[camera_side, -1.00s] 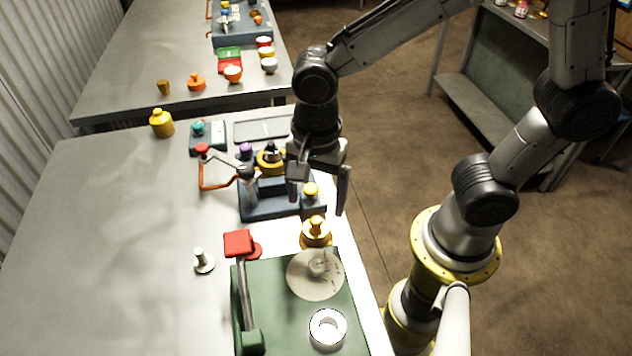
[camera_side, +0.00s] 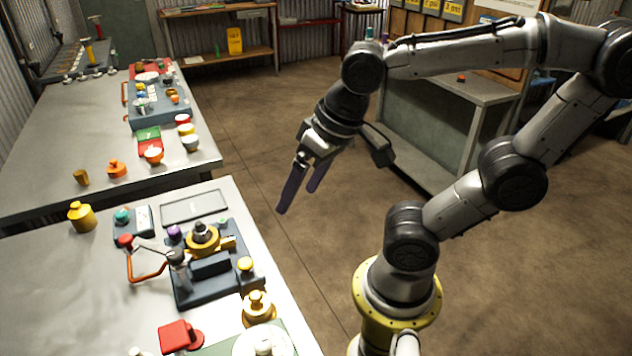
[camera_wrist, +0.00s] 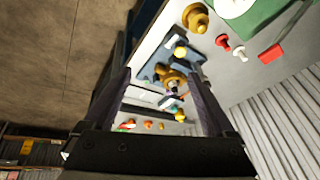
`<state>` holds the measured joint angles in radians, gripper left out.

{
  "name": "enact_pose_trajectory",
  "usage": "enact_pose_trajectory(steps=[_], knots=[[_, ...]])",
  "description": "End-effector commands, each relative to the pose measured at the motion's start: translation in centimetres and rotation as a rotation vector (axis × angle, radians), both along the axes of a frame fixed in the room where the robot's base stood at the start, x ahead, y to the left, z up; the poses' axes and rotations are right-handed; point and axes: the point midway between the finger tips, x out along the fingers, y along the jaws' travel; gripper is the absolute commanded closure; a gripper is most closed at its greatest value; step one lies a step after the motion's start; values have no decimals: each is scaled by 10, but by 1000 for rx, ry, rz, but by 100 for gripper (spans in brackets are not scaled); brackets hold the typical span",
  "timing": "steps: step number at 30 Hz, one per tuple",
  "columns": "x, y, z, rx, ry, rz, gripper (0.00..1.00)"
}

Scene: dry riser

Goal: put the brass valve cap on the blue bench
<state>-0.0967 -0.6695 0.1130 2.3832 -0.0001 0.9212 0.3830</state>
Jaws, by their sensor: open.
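My gripper (camera_side: 300,201) is open and empty, in the air over the floor just right of the near table. Its two fingers also show in the wrist view (camera_wrist: 160,82). A brass knobbed cap (camera_side: 257,307) sits at the near table's right edge, below my gripper in the side view; the wrist view shows it at the top (camera_wrist: 195,17). A second brass round piece (camera_side: 203,237) is on the dark blue valve plate (camera_side: 190,293). I cannot tell for sure which brass piece is the valve cap. No bench is clearly blue; a grey-green bench (camera_side: 425,135) stands behind my arm.
The near table (camera_side: 50,290) also holds a yellow pot (camera_side: 82,218), an orange lever (camera_side: 148,275) and a red block (camera_side: 174,336). A far table (camera_side: 60,140) bears several small parts. Open floor (camera_side: 260,150) lies right of both tables.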

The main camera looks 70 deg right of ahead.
Motion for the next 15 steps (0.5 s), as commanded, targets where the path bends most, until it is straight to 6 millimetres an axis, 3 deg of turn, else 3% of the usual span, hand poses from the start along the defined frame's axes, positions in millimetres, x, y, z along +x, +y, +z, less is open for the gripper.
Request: enact_pose_trajectory(steps=[6, 15], knots=[[-17, -16, 4, -130, -92, 204, 10], [-20, -18, 4, -161, -105, 251, 10]])
